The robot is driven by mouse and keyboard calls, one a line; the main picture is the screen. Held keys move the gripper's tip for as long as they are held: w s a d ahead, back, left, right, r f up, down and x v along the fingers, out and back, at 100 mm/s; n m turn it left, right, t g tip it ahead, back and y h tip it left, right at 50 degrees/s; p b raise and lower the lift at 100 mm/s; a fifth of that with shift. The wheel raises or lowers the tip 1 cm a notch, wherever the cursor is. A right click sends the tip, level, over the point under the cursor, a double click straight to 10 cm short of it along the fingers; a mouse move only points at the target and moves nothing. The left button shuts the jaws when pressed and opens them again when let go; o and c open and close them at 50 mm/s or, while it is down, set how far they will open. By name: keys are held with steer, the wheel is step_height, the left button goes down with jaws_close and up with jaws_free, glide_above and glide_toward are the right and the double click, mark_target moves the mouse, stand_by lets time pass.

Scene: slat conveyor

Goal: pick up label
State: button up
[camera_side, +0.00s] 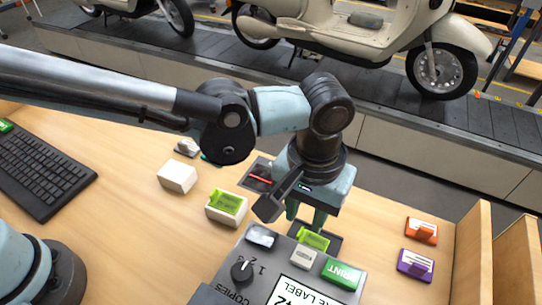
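A lime-green label (313,239) lies at the back of the grey label printer (225,285), behind its small light grey button and green PRINT button (341,274). My gripper (305,218) points down just above and behind this label. Its two green fingers are apart, with nothing visible between them. The fingertips overlap the label's back edge in this view, so I cannot tell whether they touch it. Another lime-green label (229,201) sits on a white block (222,215) left of my gripper.
A plain white block (177,177) and a black keyboard (42,172) are on the left. Orange (421,231) and purple (415,265) pieces lie right, before a wooden divider (470,255). Behind the table, a slat conveyor (395,100) carries cream scooters (345,30).

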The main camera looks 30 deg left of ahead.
mark_target(299, 233)
steer(key=shift+w+a+f, duration=0.1)
steer(key=shift+a+f, duration=0.1)
steer(key=shift+f, duration=1.4)
steer(key=shift+w+a+f, duration=0.1)
steer(key=shift+a+f, duration=0.05)
steer(key=shift+f, duration=1.4)
steer(key=shift+c, duration=0.4)
jaws_close()
